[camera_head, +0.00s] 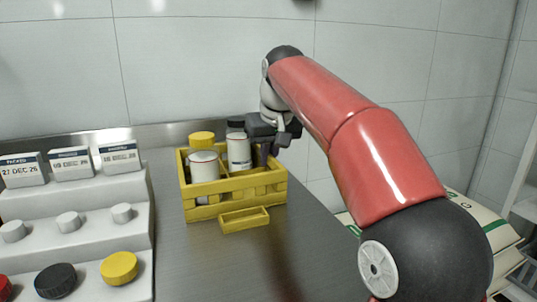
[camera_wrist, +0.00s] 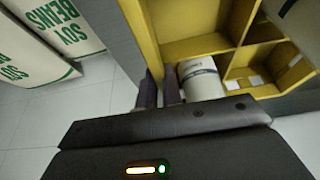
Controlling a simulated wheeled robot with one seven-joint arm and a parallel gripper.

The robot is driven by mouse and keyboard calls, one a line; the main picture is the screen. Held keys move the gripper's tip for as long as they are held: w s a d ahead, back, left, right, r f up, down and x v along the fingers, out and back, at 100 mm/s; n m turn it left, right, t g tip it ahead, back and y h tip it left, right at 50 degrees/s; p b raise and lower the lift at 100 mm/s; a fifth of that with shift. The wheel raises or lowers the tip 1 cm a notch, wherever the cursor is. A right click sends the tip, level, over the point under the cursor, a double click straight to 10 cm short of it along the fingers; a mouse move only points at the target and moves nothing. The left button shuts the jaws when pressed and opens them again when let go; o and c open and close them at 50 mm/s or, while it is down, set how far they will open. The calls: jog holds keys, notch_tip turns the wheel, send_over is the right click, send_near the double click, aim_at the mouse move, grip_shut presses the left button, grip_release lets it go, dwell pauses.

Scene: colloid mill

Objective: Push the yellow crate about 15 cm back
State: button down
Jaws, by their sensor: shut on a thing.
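The yellow crate (camera_head: 236,207) stands on the steel counter, with jars in some of its compartments. It also shows in the wrist view (camera_wrist: 146,38), with its dividers and some empty compartments. My gripper (camera_head: 265,156) reaches down at the crate's back right. In the wrist view its dark fingers (camera_wrist: 160,91) straddle the crate's side wall, shut on it. A white jar (camera_wrist: 200,80) is just right of the fingers inside the crate. My gripper body hides the lower part of the wrist view.
A small yellow tray (camera_head: 244,219) sits right in front of the crate. A white stepped rack (camera_head: 75,207) with label boxes and knobs stands at left. The counter (camera_head: 215,265) ends at the wall behind. Sacks (camera_wrist: 50,35) lie on the floor beside the counter.

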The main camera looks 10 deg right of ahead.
jog(key=c, duration=1.5)
grip_release()
jog(key=v, duration=0.7)
jog(key=shift+s+r, duration=0.2)
jog(key=shift+r, duration=0.1)
jog(key=shift+s, duration=0.1)
